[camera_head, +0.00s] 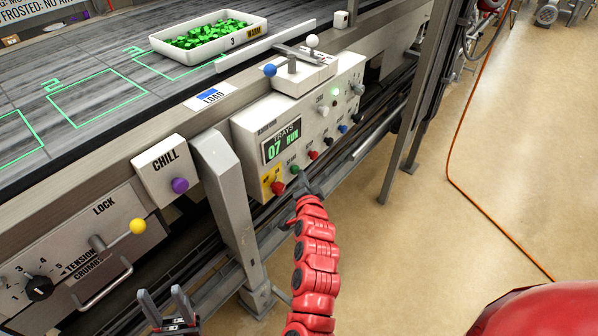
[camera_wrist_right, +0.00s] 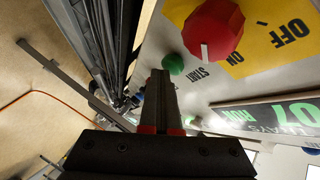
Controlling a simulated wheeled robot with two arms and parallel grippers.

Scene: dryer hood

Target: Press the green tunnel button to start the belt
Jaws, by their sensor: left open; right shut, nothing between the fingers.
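The green button (camera_head: 295,169), marked START in the right wrist view (camera_wrist_right: 173,64), sits on the white control panel (camera_head: 249,124) under the display. My right gripper (camera_head: 308,183) is shut and empty in front of the panel's lower edge. In the right wrist view its closed fingertips (camera_wrist_right: 160,76) point at the panel just beside the green button. The button is still visible; I cannot tell whether the tips touch it. My left gripper (camera_head: 167,306) is open and empty, low at the bottom left, away from the panel.
A red knob (camera_head: 277,187) on a yellow ON/OFF plate is close beside the green button; red, black and blue controls run the other way. The display (camera_head: 282,143) reads 07 RUN. A tray (camera_head: 158,45) of green pieces is on the belt. A purple CHILL knob (camera_head: 180,185) is left.

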